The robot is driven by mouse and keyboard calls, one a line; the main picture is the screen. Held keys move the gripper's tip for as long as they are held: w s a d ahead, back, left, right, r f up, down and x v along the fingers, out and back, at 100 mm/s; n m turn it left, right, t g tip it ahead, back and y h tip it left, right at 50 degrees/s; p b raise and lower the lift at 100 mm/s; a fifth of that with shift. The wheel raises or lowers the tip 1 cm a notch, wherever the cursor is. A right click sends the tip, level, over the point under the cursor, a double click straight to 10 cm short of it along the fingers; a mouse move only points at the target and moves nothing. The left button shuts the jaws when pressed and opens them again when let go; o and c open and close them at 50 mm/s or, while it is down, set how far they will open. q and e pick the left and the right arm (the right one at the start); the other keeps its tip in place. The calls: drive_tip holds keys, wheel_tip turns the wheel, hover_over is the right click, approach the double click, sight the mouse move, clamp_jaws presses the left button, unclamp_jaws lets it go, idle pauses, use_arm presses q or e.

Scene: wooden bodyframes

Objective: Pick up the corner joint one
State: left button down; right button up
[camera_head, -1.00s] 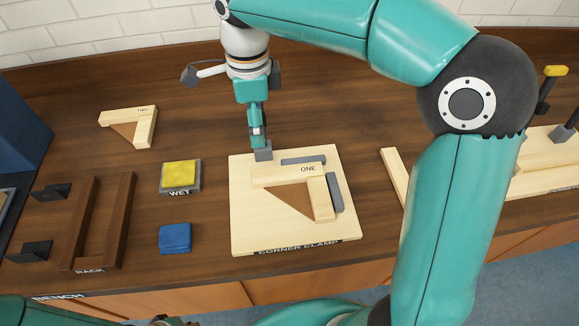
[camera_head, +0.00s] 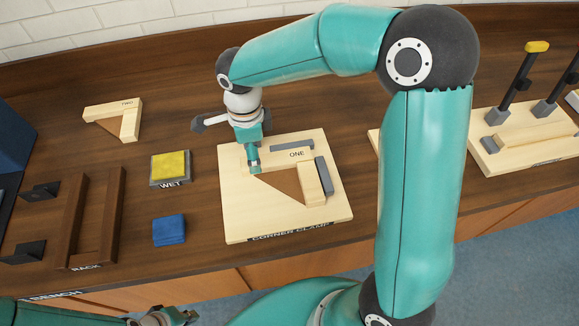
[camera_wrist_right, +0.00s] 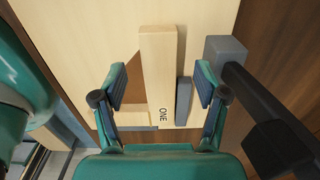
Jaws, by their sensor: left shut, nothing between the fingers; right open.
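Corner joint ONE (camera_head: 310,183) is two pale wooden bars meeting at a corner with a brown triangular piece between them. It lies on the pale corner clamp board (camera_head: 240,220), against grey stops (camera_head: 322,175). My right gripper (camera_head: 254,168) is over the joint's far bar. In the right wrist view the open fingers (camera_wrist_right: 160,88) are on either side of that bar (camera_wrist_right: 158,60), with a grey stop also between them; I see no contact. My left gripper (camera_head: 172,317), shut and empty, shows partly at the bottom edge, away from the joint.
Corner joint TWO (camera_head: 130,122) lies at the back left. A yellow WET pad (camera_head: 170,166), a blue block (camera_head: 168,231) and a dark wooden rack (camera_head: 116,205) are left of the board. A clamp fixture with upright handles (camera_head: 515,75) stands at the right.

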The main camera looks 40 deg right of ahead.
drive_tip(key=shift+d+f, duration=0.1)
drive_tip(key=shift+f, duration=1.55)
drive_tip(key=shift+s, duration=0.1)
drive_tip(key=shift+c, duration=0.2)
clamp_jaws()
drive_tip(key=shift+r, duration=0.1)
